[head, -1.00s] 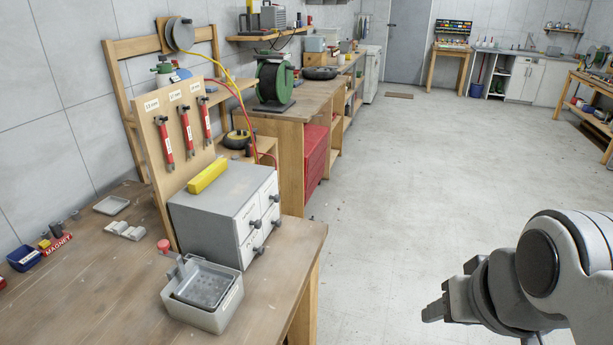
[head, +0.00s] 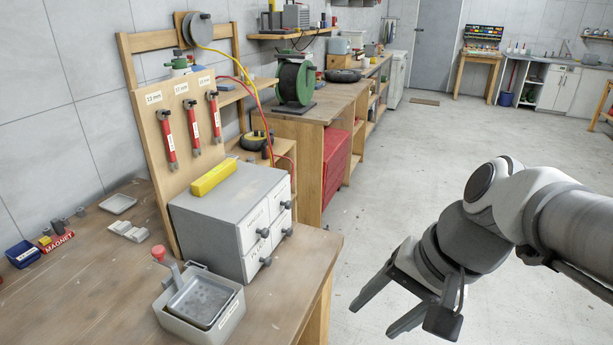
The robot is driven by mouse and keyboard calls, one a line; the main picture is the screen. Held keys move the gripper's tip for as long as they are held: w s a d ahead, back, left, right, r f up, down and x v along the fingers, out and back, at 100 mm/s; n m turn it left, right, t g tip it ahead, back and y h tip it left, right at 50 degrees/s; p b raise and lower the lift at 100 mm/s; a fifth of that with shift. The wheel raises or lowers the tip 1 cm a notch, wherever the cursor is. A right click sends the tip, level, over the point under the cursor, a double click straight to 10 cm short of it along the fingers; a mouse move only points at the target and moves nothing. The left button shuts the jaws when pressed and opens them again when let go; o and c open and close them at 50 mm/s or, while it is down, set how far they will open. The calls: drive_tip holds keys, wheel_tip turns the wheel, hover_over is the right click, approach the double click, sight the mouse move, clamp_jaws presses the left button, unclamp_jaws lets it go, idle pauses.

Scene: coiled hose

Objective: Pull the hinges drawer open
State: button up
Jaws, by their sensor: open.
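A grey drawer cabinet (head: 215,220) stands on the wooden workbench, with several small white-fronted drawers facing right. Each drawer has a dark round knob. Labels are on the fronts, but they are too small and slanted for me to read surely, so I cannot tell which is the hinges drawer. All the drawers (head: 265,235) look closed. My gripper (head: 378,318) is open and empty, over the floor to the right of the bench. Its fingers point down and left, well apart from the cabinet.
A yellow block (head: 214,178) lies on the cabinet. A grey bin with a metal tray (head: 203,303) stands in front of it. Behind is a wooden tool board (head: 155,130) with red-handled tools. The bench's right edge (head: 325,262) lies between gripper and cabinet. The floor (head: 400,170) is clear.

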drive_tip(key=w+a+f+m+g+y+b, duration=0.2)
drive_tip(key=w+a+f+m+y+b, duration=0.1)
drive_tip(key=w+a+f+m+y, duration=0.1)
drive_tip(key=m+t+y+b, duration=0.6)
drive_tip(key=m+y+b, duration=0.25)
drive_tip(key=m, duration=0.45)
approach(268, 233)
drive_tip(key=b+x, duration=0.1)
drive_tip(key=x, duration=0.7)
drive_tip(key=shift+a+b, duration=0.15)
drive_tip(key=shift+b, duration=0.25)
clamp_jaws()
